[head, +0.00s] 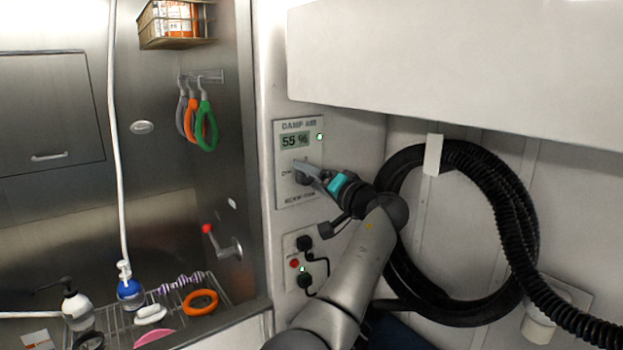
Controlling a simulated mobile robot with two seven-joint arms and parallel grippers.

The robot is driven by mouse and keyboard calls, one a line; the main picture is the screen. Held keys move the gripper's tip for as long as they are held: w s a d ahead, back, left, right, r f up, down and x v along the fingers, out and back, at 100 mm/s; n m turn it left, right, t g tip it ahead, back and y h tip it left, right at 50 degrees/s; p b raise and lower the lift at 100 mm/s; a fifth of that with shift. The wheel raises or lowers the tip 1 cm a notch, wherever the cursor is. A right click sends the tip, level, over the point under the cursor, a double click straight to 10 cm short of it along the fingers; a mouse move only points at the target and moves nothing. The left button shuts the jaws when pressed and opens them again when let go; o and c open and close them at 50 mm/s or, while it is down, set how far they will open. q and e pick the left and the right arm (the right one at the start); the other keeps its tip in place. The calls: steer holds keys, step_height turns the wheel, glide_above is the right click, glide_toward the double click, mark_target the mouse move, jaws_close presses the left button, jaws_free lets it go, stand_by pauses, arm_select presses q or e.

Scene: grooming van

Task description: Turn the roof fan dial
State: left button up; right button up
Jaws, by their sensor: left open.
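The dial panel (284,135) is a light plate on the wall, with a small screen reading 55 % and a lit green lamp. Its heading looks like "DAMP AIR"; the smaller lettering is too blurred to read. The dark dial (300,179) sits at the middle of the panel, partly hidden by my left gripper. My left gripper (306,171) is open, with its fingertips right at the dial. I cannot tell whether they touch it or stand around it. My right gripper is out of view.
A lower panel (291,243) has black plugs with cables and a red button. A coiled black hose (395,260) hangs right of my arm, under a white overhead cabinet (460,65). At left is a steel tub with hanging loops (206,130), a red-tipped lever (208,229) and a rack of bottles.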

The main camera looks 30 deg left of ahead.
arm_select(q)
steer(key=b+v, duration=0.2)
steer(key=v, duration=1.3)
steer(key=shift+d, duration=0.15)
